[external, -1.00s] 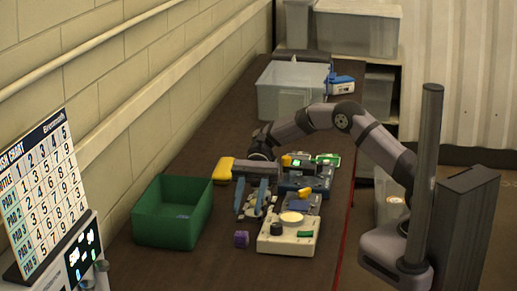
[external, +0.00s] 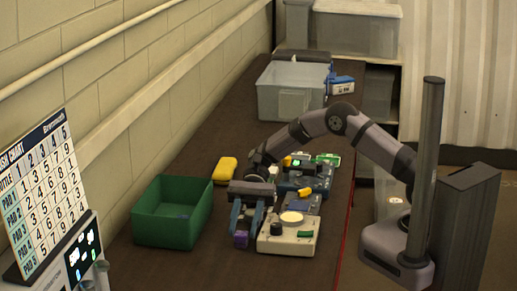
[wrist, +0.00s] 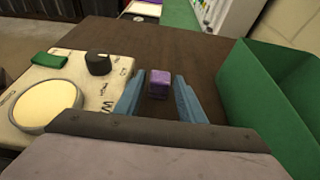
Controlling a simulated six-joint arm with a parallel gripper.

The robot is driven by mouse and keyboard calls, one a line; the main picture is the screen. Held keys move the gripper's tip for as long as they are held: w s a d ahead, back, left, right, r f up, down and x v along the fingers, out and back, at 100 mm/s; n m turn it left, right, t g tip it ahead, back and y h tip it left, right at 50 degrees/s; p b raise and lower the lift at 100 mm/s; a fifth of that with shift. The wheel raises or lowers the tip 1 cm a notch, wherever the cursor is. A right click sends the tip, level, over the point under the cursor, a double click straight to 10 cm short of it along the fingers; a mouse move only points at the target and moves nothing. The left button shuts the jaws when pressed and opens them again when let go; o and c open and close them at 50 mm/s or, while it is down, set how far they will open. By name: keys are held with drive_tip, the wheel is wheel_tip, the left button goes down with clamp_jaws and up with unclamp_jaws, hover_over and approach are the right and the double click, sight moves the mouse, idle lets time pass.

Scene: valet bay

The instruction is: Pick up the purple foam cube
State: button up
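The purple foam cube (external: 241,239) sits on the dark brown table, between the green bin and the cream device. In the wrist view the cube (wrist: 160,80) lies between the tips of the two blue fingers, with dark table showing on both sides of it. My gripper (external: 248,228) is open and points down at the cube. It also shows in the wrist view (wrist: 160,90), with the fingers apart. I cannot tell whether either finger touches the cube.
A green bin (external: 150,240) stands left of my gripper. A cream device (external: 289,247) with a round pad and a black knob stands close on the right. A yellow object (external: 224,169) lies behind. Clear bins (external: 290,105) stand at the far end.

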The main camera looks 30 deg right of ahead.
sight(241, 232)
drive_tip(key=shift+x, duration=1.35)
drive_tip(key=c, duration=0.8)
drive_tip(key=shift+w+r+b, duration=0.1)
drive_tip(key=shift+r+b, duration=0.55)
drive_tip(key=shift+r, duration=4.4)
